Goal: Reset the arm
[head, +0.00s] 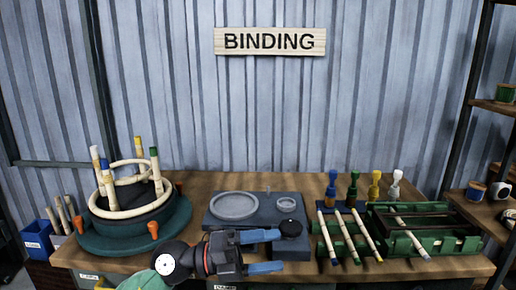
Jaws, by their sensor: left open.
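My left gripper (268,252) comes in low at the front middle of the bench. Its two blue fingers are apart, point right, and have nothing visible between them. The plate's front is partly hidden by the gripper. My right gripper is not in view.
A round green base (95,240) with a rattan ring frame (130,205) and upright poles stands left. Right are coloured-tip sticks (345,235), several bottle-like pegs (374,188) and a green rack (425,235). Shelves (490,190) stand far right. Bare wood (230,182) shows behind the plate.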

